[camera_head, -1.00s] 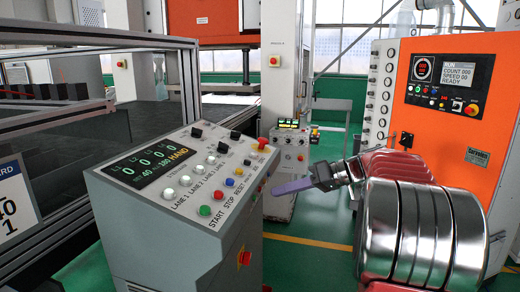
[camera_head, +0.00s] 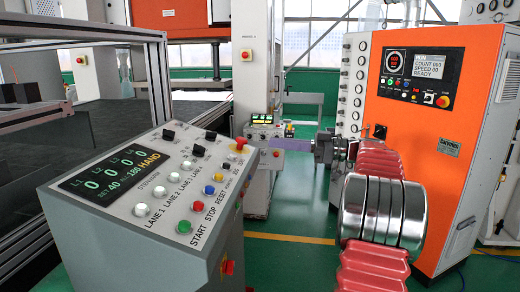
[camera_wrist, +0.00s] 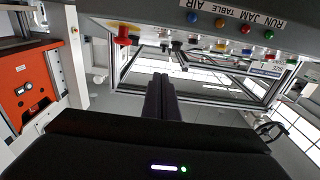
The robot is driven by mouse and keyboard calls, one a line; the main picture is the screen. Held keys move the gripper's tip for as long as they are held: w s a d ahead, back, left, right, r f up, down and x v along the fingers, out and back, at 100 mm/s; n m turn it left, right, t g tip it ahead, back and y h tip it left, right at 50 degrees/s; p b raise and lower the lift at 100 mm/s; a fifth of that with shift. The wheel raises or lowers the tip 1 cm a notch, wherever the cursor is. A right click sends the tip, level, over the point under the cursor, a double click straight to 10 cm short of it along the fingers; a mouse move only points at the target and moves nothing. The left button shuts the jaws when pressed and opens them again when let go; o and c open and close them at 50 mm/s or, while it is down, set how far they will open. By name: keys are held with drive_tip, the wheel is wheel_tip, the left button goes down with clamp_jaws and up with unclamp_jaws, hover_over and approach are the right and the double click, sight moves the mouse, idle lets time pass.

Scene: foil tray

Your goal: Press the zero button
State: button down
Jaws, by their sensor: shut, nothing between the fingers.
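The grey control console (camera_head: 100,250) stands at the left in the head view, its sloped top facing me. Its push buttons include green (camera_head: 184,227) by START, red (camera_head: 198,206) by STOP, and blue (camera_head: 209,190) and yellow (camera_head: 219,177) ones further up. The labels past RESET are too small to read, so I cannot tell which is the zero button. My gripper (camera_head: 290,144) is right of the console, apart from it, its purple fingers pointing left. In the wrist view my gripper (camera_wrist: 160,85) shows closed dark fingers, with nothing held.
A red emergency stop (camera_head: 240,144) sits at the console's far corner. A small control box (camera_head: 263,130) stands behind my gripper. An orange cabinet (camera_head: 425,150) is at the right. In the wrist view, a panel (camera_wrist: 170,8) with coloured lights hangs upside down along the top.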

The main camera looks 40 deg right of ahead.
hover_over(244, 163)
drive_tip(key=s, duration=0.1)
drive_tip(key=shift+s+d+r, duration=0.15)
drive_tip(key=shift+d+r, duration=0.05)
drive_tip(key=shift+d, duration=0.2)
drive_tip(key=f, duration=0.2)
drive_tip(key=shift+w+a+f, duration=0.35)
drive_tip(key=shift+w+f, duration=0.05)
drive_tip(key=shift+w+a+f, duration=0.1)
drive_tip(key=shift+f, duration=0.4)
